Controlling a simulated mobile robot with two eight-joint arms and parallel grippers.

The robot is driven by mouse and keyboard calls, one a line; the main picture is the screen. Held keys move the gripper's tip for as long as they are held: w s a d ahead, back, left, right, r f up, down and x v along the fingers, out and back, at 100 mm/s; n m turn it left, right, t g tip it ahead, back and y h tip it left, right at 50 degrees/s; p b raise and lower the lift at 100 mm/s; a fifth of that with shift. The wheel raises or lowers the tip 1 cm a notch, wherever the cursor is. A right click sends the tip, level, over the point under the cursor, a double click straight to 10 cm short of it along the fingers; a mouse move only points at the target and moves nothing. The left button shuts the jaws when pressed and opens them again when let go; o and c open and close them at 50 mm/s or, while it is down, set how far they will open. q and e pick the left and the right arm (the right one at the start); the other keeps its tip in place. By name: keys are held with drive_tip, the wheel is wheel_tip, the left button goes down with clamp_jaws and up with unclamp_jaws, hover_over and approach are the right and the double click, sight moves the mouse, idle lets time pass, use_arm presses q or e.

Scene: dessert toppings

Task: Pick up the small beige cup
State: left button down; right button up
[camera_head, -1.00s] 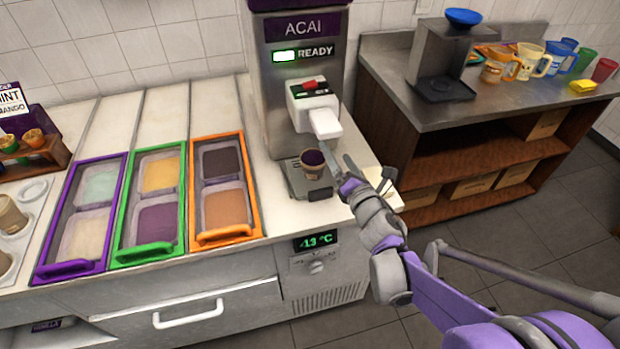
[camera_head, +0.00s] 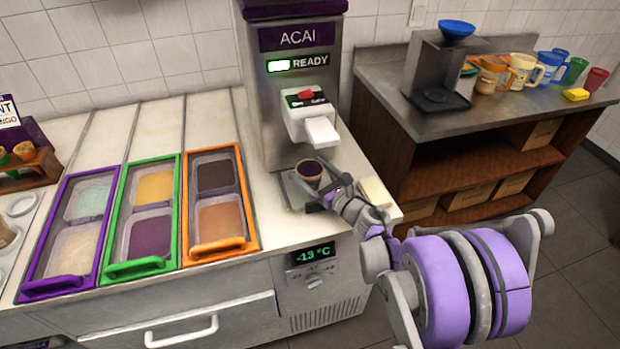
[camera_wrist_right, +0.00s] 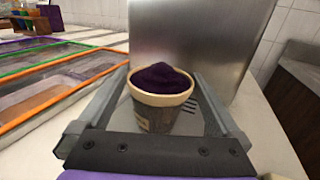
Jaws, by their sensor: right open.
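The small beige cup (camera_head: 308,173) stands upright on the drip tray of the acai machine, filled with a dark purple mound. It also shows in the right wrist view (camera_wrist_right: 160,98), between the two fingers. My right gripper (camera_head: 322,186) is open, level with the cup at the machine's base, with a finger on each side of it. In the wrist view (camera_wrist_right: 158,108) gaps show between the cup and both fingers. My left gripper is not in view.
The acai machine (camera_head: 293,90) rises just behind the cup, its white spout (camera_head: 321,131) above. Lidded topping bins with an orange frame (camera_head: 184,215) lie to the left. A beige block (camera_head: 376,192) sits right of the gripper. A side counter (camera_head: 480,116) holds mugs.

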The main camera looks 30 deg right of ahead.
sight(303, 163)
drive_tip(key=w, duration=0.3)
drive_tip(key=shift+w+a, duration=0.25)
drive_tip(key=shift+s, duration=0.1)
drive_tip(key=c, duration=1.4)
